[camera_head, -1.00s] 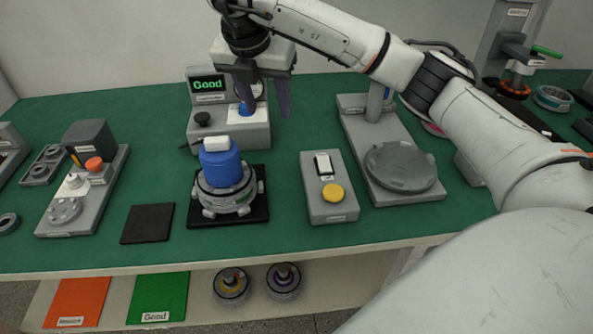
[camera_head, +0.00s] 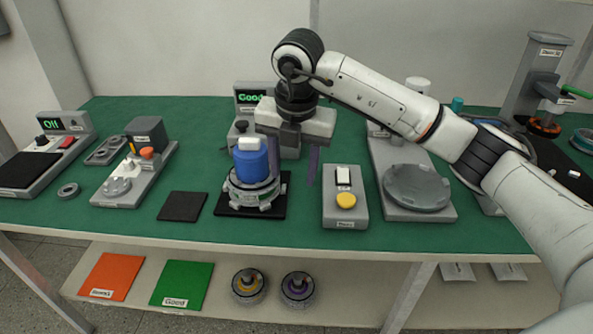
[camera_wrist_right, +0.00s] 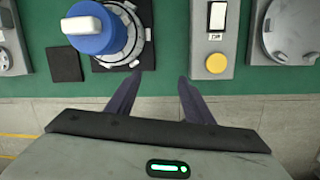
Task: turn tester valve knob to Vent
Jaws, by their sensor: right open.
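The tester (camera_head: 290,150) stands behind the hub motor, its screen (camera_head: 250,97) reading "Good" in green. A round black knob (camera_head: 241,126) is on its left front; its pointing direction and any Vent mark are too small to read. A blue cap with a white top (camera_head: 252,160) sits on the silver hub motor (camera_head: 250,196), and shows in the right wrist view (camera_wrist_right: 92,28). My right gripper (camera_head: 293,175) is open and empty, pointing down in front of the tester and partly hiding it. In the wrist view its fingers (camera_wrist_right: 162,78) are apart with green mat between. My left gripper is not seen.
A grey box with a white switch and yellow button (camera_head: 345,200) stands right of the motor. A black pad (camera_head: 183,206) lies left of it. A grey stand with a round plate (camera_head: 415,188) is further right. Green mat is bare between these.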

